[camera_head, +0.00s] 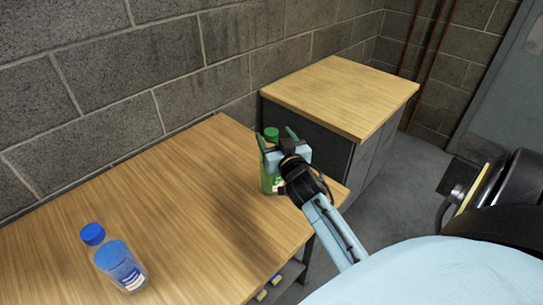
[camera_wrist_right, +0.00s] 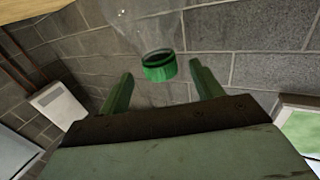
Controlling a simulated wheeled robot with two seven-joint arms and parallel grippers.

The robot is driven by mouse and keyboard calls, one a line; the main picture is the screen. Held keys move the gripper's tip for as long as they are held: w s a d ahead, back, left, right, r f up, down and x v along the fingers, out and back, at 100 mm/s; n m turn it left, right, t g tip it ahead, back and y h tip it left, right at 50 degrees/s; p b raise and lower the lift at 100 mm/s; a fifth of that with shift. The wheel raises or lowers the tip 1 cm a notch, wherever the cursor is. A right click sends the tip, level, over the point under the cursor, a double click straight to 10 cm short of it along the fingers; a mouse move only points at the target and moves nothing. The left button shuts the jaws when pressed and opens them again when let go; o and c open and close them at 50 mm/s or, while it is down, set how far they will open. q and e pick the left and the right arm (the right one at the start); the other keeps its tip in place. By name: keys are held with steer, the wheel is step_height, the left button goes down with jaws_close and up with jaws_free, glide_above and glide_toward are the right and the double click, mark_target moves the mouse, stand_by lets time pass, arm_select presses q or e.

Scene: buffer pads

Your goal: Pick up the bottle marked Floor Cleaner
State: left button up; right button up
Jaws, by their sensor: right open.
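A green bottle (camera_head: 267,182) with a green cap stands upright near the right end of the wooden table. My right gripper (camera_head: 275,137) is at its upper part, partly hiding it, with the fingers open. In the right wrist view the green cap (camera_wrist_right: 160,67) and clear neck show beyond and between the two spread fingers (camera_wrist_right: 161,78); I cannot tell whether they touch. A blue bottle (camera_head: 120,262) with a blue cap and a pale label stands at the table's left. Neither bottle's label is readable. My left gripper is not in view.
The wooden table (camera_head: 170,190) is clear between the two bottles. A cabinet with a wooden top (camera_head: 340,95) stands behind on the right, with nothing on it. A grey block wall (camera_head: 180,60) runs along the back.

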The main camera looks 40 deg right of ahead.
mark_target(269, 129)
steer(key=x, duration=0.4)
steer(key=shift+w, duration=0.35)
jaws_close()
steer(key=shift+r, duration=0.1)
